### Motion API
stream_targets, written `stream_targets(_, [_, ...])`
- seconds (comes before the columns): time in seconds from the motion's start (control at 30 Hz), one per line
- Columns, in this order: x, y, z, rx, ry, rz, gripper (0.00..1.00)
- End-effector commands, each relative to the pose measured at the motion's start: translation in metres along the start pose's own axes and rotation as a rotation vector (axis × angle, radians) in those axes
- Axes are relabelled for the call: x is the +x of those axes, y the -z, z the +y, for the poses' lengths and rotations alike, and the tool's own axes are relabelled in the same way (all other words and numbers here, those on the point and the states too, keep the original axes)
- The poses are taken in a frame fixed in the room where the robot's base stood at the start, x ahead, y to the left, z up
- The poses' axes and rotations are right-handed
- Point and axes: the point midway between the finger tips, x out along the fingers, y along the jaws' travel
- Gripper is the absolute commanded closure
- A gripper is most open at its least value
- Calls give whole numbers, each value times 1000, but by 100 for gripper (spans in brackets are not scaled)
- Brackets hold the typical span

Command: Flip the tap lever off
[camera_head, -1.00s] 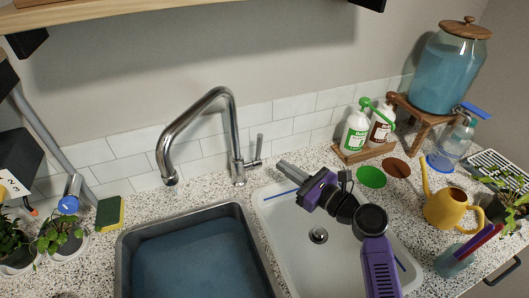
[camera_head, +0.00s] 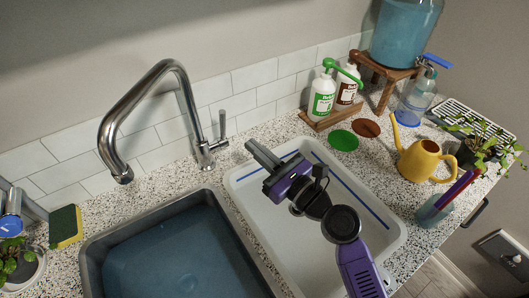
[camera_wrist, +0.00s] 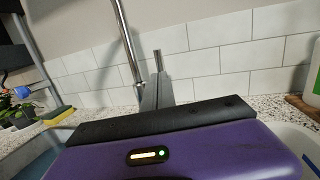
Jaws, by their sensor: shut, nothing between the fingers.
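The metal tap (camera_head: 150,92) has a tall bent spout that reaches over the dark sink basin (camera_head: 180,250). Its lever (camera_head: 222,124) stands upright on a short side arm at the right of the tap's base. My purple gripper (camera_head: 251,147) is over the white basin, to the right of the lever and apart from it in the head view. Its grey fingers are together and empty. In the wrist view the fingers (camera_wrist: 156,94) point at the tap, and the lever's upper part (camera_wrist: 158,60) shows just above them. The fingers hide the lever's base there.
The white basin (camera_head: 375,245) lies under my arm. Soap bottles (camera_head: 321,97) stand on a wooden tray behind it, with green (camera_head: 343,140) and brown discs in front. A yellow watering can (camera_head: 420,160) stands right. A sponge (camera_head: 66,226) is at left.

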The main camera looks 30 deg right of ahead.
Motion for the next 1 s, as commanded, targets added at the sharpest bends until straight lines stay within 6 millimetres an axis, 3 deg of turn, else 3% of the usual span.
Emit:
stream_targets(0.2, [45, -2, 1, 0, -4, -1, 100])
stream_targets(0.4, [72, -1, 1, -1, -2, 0, 100])
stream_targets(0.6, [84, 0, 1, 0, -2, 1, 100])
stream_targets(1.0, [87, -1, 0, 0, -2, 1, 100])
